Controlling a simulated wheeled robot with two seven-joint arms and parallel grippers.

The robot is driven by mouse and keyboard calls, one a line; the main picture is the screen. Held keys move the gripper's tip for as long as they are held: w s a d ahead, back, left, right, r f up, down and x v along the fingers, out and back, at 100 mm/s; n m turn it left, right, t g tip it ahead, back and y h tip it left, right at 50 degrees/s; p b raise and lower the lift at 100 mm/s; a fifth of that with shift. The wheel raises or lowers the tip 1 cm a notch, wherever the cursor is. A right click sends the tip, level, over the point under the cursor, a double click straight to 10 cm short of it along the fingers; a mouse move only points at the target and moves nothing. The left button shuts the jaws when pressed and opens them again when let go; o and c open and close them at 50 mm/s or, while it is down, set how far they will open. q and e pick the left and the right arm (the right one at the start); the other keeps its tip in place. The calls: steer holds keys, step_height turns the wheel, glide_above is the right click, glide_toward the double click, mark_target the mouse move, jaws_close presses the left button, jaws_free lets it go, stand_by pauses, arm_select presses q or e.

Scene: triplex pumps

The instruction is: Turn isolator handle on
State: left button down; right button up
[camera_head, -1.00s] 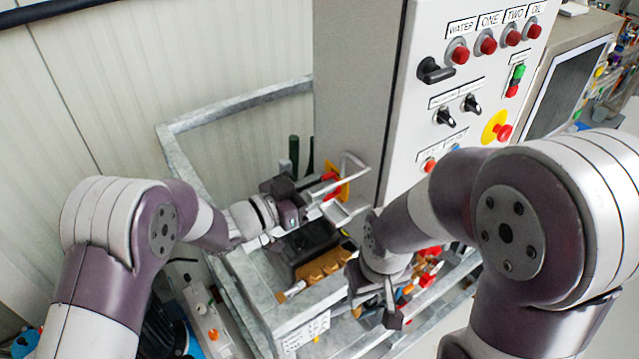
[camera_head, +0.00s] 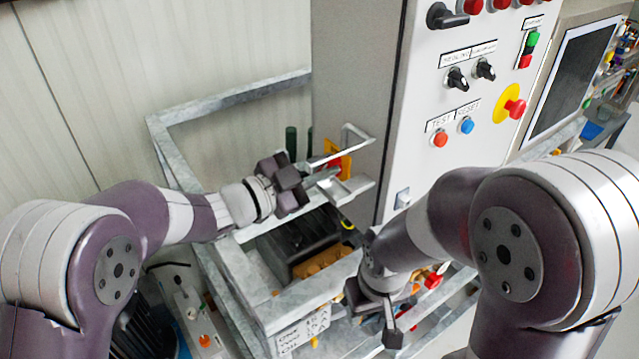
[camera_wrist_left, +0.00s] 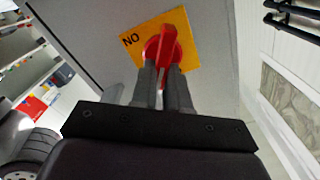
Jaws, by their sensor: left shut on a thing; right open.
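The red isolator handle (camera_wrist_left: 163,45) sits on a yellow plate (camera_wrist_left: 184,29) marked "NO" on the grey cabinet side in the left wrist view. My left gripper (camera_wrist_left: 162,78) is shut on the handle, one dark finger on each side of it. In the head view the red handle (camera_head: 332,161) is small and partly hidden by a metal bracket and my left gripper (camera_head: 316,175). My right gripper (camera_head: 372,318) is open and empty, lower down in front of the metal frame.
A light metal bracket (camera_head: 352,187) surrounds the handle area closely. The cabinet front (camera_head: 415,125) carries knobs, buttons and a yellow-and-red emergency stop (camera_head: 508,104). A galvanised frame (camera_head: 243,93) stands below, around a black-and-brass pump (camera_head: 308,245).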

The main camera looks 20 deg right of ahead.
arm_select(q)
steer(key=shift+s+d+f+m+b, duration=0.1)
steer(key=shift+f+m+b, duration=0.15)
steer(key=shift+m+b, duration=1.9)
steer(key=shift+s+a+f+m+b, duration=0.1)
steer(key=shift+s+f+m+b, duration=0.1)
steer(key=shift+m+b, duration=1.95)
steer(key=shift+s+d+f+m+b, duration=0.1)
steer(key=shift+f+m+b, duration=0.15)
steer(key=shift+m+b, duration=1.9)
steer(key=shift+n+b, duration=0.75)
steer(key=c, duration=1.1)
jaws_free()
steer(key=v, duration=1.2)
steer(key=shift+a+b, duration=0.3)
steer(key=shift+b, duration=0.1)
